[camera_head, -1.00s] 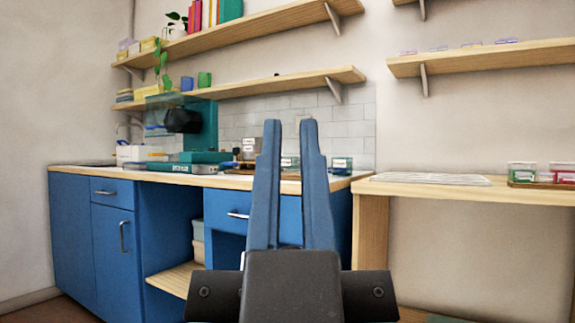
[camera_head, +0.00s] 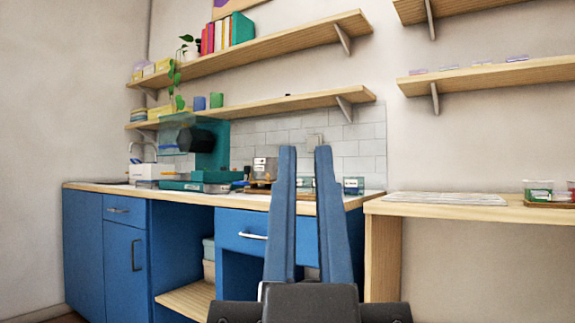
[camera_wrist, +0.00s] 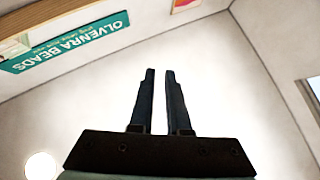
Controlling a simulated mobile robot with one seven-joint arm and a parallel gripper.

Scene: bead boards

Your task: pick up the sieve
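I cannot make out a sieve in either view. My gripper (camera_head: 305,152) points upward in front of the head camera, its two blue fingers apart with nothing between them. It also shows in the wrist view (camera_wrist: 160,72), empty, against a pale ceiling or wall. In the head view the gripper stands in front of the blue counter (camera_head: 85,230) and hides part of the worktop. Small jars and a grey device (camera_head: 265,168) show beside the fingers on that worktop.
A teal machine (camera_head: 212,145) and a white box (camera_head: 152,171) stand on the counter at left. A wooden table (camera_head: 450,209) at right holds a pale flat board (camera_head: 445,199) and small containers (camera_head: 538,190). Wall shelves (camera_head: 260,109) hang above. A teal sign (camera_wrist: 75,42) shows in the wrist view.

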